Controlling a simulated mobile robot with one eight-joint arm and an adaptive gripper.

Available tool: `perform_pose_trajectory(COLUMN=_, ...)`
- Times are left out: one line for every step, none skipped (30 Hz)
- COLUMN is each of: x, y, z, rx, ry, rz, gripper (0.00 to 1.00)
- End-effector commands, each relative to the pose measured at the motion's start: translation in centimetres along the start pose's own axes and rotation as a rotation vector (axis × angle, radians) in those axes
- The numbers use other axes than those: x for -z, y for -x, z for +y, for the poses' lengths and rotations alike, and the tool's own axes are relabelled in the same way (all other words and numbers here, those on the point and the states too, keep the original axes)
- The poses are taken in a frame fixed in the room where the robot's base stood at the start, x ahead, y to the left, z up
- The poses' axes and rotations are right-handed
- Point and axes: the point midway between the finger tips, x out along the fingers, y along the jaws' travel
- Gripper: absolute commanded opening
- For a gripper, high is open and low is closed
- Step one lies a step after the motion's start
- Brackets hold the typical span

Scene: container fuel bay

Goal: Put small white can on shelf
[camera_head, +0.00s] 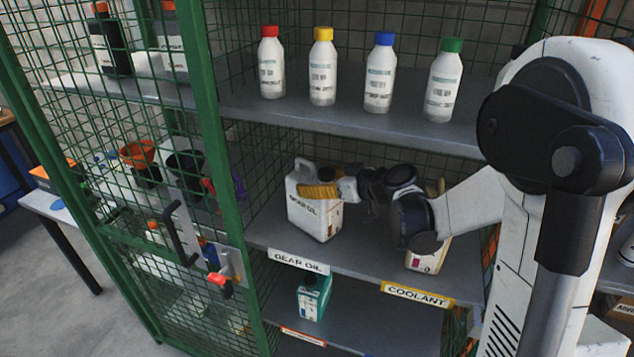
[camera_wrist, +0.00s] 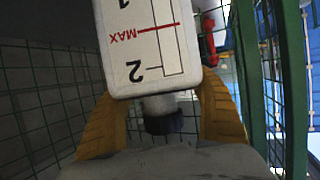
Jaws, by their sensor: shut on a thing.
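A small white can (camera_head: 314,212) with a handle and a "GEAR OIL" marking is upright at the middle shelf (camera_head: 357,264), above the "GEAR OIL" label (camera_head: 299,262). My gripper (camera_head: 318,190) reaches in from the right and its yellow fingers are shut on the can's upper part. I cannot tell whether the can's base touches the shelf. In the wrist view, the can's side (camera_wrist: 147,45) shows a scale with a red MAX line, and its dark cap (camera_wrist: 163,122) is between the yellow fingers (camera_wrist: 165,118).
Another white can (camera_head: 428,257) stands behind the yellow "COOLANT" label (camera_head: 417,294), partly hidden by my arm. Several bottles with coloured caps (camera_head: 378,78) stand on the upper shelf. A teal can (camera_head: 313,297) is below. A green mesh door (camera_head: 205,120) stands at the left.

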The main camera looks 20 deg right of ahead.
Motion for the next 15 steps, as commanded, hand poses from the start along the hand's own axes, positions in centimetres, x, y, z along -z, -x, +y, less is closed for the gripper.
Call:
perform_pose_trajectory(x=-0.02, y=-0.02, z=0.01, rx=0.0, ry=-0.001, rz=0.001, gripper=0.33)
perform_pose_trajectory(x=-0.11, y=-0.06, z=0.01, rx=0.0, ry=-0.001, rz=0.001, gripper=0.33)
perform_pose_trajectory(x=-0.25, y=-0.12, z=0.01, rx=0.0, ry=-0.001, rz=0.001, gripper=0.33)
perform_pose_trajectory(x=-0.23, y=-0.1, z=0.01, rx=0.0, ry=0.0, rz=0.0, gripper=0.83)
perform_pose_trajectory(x=-0.21, y=-0.08, z=0.01, rx=0.0, ry=0.0, rz=0.0, gripper=0.93)
perform_pose_trajectory(x=-0.19, y=-0.08, z=0.0, rx=0.0, ry=0.0, rz=0.0, gripper=0.98)
perform_pose_trajectory(x=-0.19, y=-0.08, z=0.0, rx=0.0, ry=0.0, rz=0.0, gripper=0.98)
perform_pose_trajectory(x=-0.18, y=-0.08, z=0.0, rx=0.0, ry=0.0, rz=0.0, gripper=0.98)
perform_pose_trajectory(x=-0.18, y=-0.07, z=0.0, rx=0.0, ry=0.0, rz=0.0, gripper=0.98)
perform_pose_trajectory(x=-0.18, y=-0.07, z=0.0, rx=0.0, ry=0.0, rz=0.0, gripper=0.98)
perform_pose_trajectory(x=-0.18, y=-0.07, z=0.0, rx=0.0, ry=0.0, rz=0.0, gripper=0.98)
perform_pose_trajectory(x=-0.18, y=-0.07, z=0.0, rx=0.0, ry=0.0, rz=0.0, gripper=0.98)
perform_pose_trajectory(x=-0.17, y=-0.07, z=0.0, rx=0.0, ry=0.0, rz=0.0, gripper=0.98)
perform_pose_trajectory(x=-0.15, y=-0.06, z=0.0, rx=0.0, ry=0.0, rz=0.0, gripper=0.98)
perform_pose_trajectory(x=-0.05, y=-0.02, z=0.0, rx=0.0, ry=0.0, rz=0.0, gripper=0.98)
